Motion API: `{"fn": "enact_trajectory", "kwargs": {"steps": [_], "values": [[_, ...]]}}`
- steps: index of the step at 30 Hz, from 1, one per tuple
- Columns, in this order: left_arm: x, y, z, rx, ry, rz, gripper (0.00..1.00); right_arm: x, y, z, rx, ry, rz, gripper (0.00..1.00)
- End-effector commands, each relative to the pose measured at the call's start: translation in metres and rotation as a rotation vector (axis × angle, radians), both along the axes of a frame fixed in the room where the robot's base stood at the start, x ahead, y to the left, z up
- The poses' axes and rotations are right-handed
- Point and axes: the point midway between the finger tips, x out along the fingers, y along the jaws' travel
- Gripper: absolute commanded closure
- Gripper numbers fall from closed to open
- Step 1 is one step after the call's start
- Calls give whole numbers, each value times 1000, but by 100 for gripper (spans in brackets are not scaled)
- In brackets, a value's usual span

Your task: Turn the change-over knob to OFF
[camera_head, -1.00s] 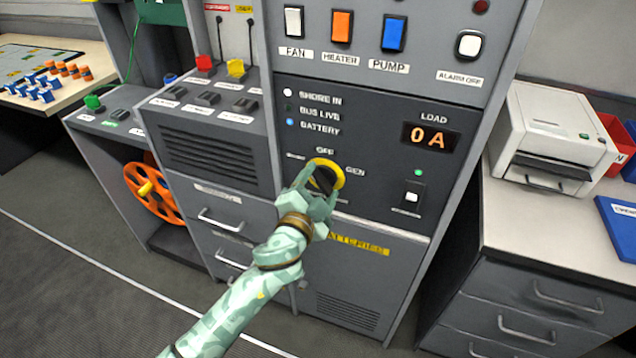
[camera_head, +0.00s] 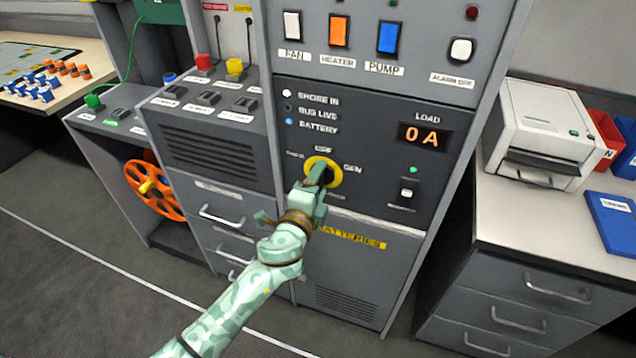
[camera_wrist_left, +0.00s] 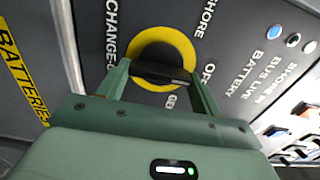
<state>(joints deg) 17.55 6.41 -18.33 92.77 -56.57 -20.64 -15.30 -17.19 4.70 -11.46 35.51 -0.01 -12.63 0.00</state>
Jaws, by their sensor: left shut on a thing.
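The change-over knob has a yellow ring (camera_head: 311,163) and a dark grip bar, on the dark panel under the OFF label (camera_head: 323,149). The GEN label (camera_head: 353,168) is to its right. My left gripper (camera_head: 322,177) reaches the knob from below and covers part of it. In the left wrist view the dark bar (camera_wrist_left: 160,72) lies between the fingers of my left gripper (camera_wrist_left: 160,82), which are shut on it. There the bar runs roughly toward the OFF label; I cannot tell which end is its pointer. My right gripper is not in view.
Above are the fan (camera_head: 292,25), heater (camera_head: 340,31) and pump (camera_head: 391,37) switches. The load display (camera_head: 424,135) reads 0 A. A small switch (camera_head: 408,192) sits right of the knob. A drawer cabinet with a printer (camera_head: 545,125) stands at right.

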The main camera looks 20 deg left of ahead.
Motion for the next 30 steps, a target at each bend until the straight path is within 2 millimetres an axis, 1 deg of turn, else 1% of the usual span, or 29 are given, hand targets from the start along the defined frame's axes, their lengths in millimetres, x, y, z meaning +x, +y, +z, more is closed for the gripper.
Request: {"fn": "enact_trajectory", "kwargs": {"steps": [14,15,16,17,26,29,30], "values": [[-1,-1,-3,12,5,-3,57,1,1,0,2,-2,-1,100],[-1,-1,-3,12,5,-3,26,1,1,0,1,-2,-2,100],[-1,-1,-3,12,5,-3,18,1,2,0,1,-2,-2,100],[-1,-1,-3,12,4,-3,13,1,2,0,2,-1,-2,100],[-2,0,-1,12,2,-1,13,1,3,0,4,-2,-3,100],[-11,0,-1,12,2,-1,13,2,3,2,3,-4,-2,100],[-17,0,0,11,2,-1,13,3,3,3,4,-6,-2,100]]}}
